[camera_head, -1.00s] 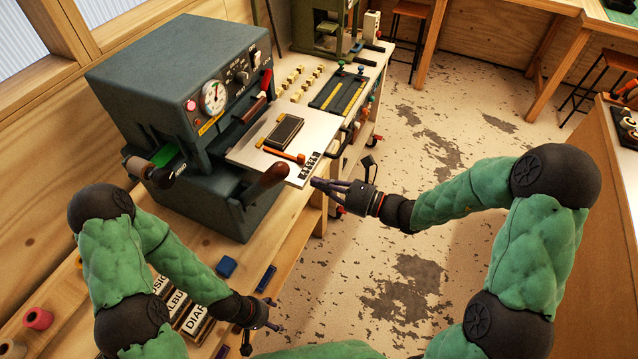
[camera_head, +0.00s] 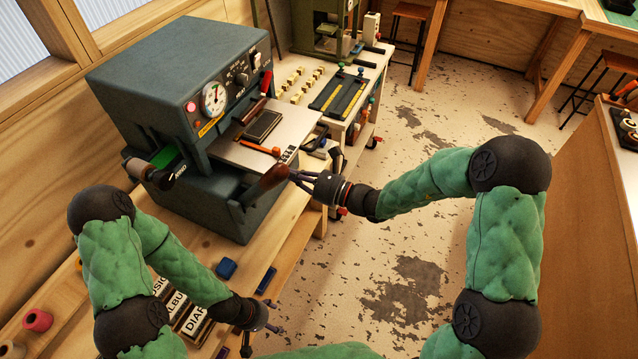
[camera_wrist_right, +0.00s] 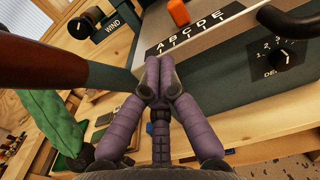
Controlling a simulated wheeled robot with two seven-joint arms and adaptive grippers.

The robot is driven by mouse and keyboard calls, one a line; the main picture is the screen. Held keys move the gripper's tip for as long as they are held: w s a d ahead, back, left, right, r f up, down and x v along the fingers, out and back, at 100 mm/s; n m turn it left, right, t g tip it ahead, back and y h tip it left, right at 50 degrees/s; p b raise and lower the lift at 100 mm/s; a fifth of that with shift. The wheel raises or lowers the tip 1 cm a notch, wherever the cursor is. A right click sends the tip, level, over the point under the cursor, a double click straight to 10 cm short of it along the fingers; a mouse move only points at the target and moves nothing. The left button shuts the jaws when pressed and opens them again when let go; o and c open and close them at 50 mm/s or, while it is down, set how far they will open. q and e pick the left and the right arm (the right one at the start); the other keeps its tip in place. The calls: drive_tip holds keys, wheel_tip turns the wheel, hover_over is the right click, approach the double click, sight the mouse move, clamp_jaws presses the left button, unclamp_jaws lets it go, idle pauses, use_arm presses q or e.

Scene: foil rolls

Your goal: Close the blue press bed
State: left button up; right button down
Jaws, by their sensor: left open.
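The blue-grey press (camera_head: 190,90) stands on the wooden bench at the left. Its pale bed plate (camera_head: 297,117) sticks partly out of the front, with a dark block (camera_head: 262,125) and an orange-handled piece (camera_head: 258,148) on it. My right gripper (camera_head: 292,178) is at the bed's front edge, beside the brown lever handle (camera_head: 265,182). In the right wrist view its fingers (camera_wrist_right: 159,75) lie together at the bed's lettered front corner; exact contact is unclear. They hold nothing visible. My left gripper (camera_head: 272,321) is open and empty low over the bench front.
The brown handle stands close to my right fingers. A blue block (camera_head: 226,268) and lettered plates (camera_head: 185,310) lie on the bench near my left arm. A second bench with a green machine (camera_head: 325,30) stands behind. The floor to the right is open.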

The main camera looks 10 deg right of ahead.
sight(256, 159)
drive_tip(key=x, duration=1)
drive_tip(key=shift+w+a, duration=0.25)
drive_tip(key=shift+a, duration=0.05)
